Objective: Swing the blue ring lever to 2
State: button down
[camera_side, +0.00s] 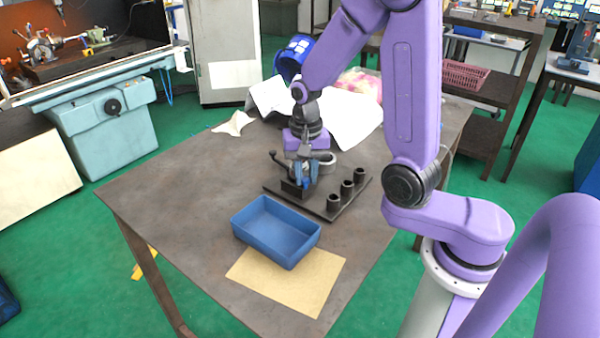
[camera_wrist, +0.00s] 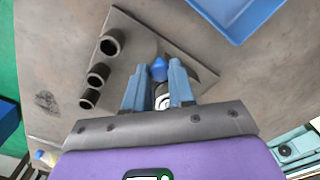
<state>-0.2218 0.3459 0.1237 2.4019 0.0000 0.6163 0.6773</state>
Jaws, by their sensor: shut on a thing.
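In the side view my gripper (camera_side: 306,180) points down over a dark base plate (camera_side: 317,208) on the table. A dark fixture (camera_side: 290,188) with a black ball-ended handle (camera_side: 275,156) stands on the plate's left end. In the wrist view my gripper (camera_wrist: 158,80) has its two blue-grey fingers on either side of a small blue part with a pointed end (camera_wrist: 158,69), which looks like the blue ring lever. It is shut on this part. A white round piece (camera_wrist: 163,100) shows between the fingers. The rest of the lever and any number marks are hidden or too small to read.
Three black sockets (camera_side: 347,189) stand in a row on the plate, to the right. A blue tray (camera_side: 262,245) lies in front, by a tan sheet (camera_side: 318,280). White paper (camera_side: 352,118) lies behind. The table's left part is clear.

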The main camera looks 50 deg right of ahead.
jog(key=d+n, duration=0.1)
jog(key=n, duration=0.1)
jog(key=s+n, duration=0.1)
jog(key=shift+d+n, duration=0.35)
jog(key=shift+n, duration=0.05)
jog(key=d+n, duration=0.1)
jog(key=n, duration=0.1)
jog(key=shift+s+d+n, duration=0.1)
jog(key=shift+d+n, duration=0.05)
jog(key=shift+n, duration=0.25)
jog(key=d+n, duration=0.1)
jog(key=n, duration=0.2)
jog(key=shift+d, duration=0.35)
jog(key=shift+w+d+n, duration=0.2)
jog(key=shift+d+n, duration=0.15)
jog(key=shift+n, duration=0.55)
jog(key=shift+w+d+n, duration=0.15)
jog(key=shift+d+n, duration=0.2)
jog(key=shift+n, duration=0.55)
jog(key=c, duration=0.9)
grip_release()
jog(key=shift+c, duration=0.2)
